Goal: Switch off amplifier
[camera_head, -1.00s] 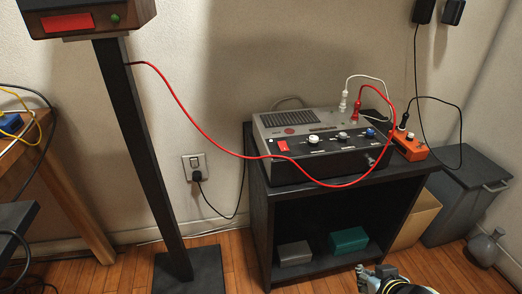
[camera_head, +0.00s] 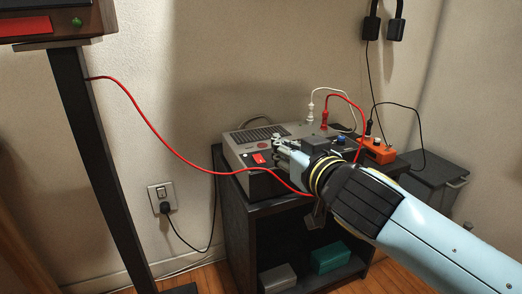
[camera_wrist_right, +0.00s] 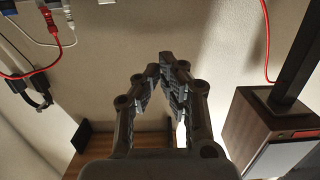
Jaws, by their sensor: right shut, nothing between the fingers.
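The grey amplifier (camera_head: 245,140) sits on top of a black cabinet. Its red switch (camera_head: 259,158) shows at the left of its front panel. My right gripper (camera_head: 278,148) is shut and empty, with its fingertips over the panel just right of the red switch. I cannot tell whether they touch the amplifier. The right gripper and arm hide most of the panel's knobs. In the right wrist view the fingers (camera_wrist_right: 160,72) come together at the tips, and the amplifier's switch cannot be made out there. My left gripper is not in view.
A red cable (camera_head: 150,128) runs from the stand (camera_head: 85,150) across the amplifier's front, close to my right gripper. An orange power strip (camera_head: 378,152) is right of the amplifier. A wall outlet with a black plug (camera_head: 163,207) is left of the cabinet (camera_head: 238,235).

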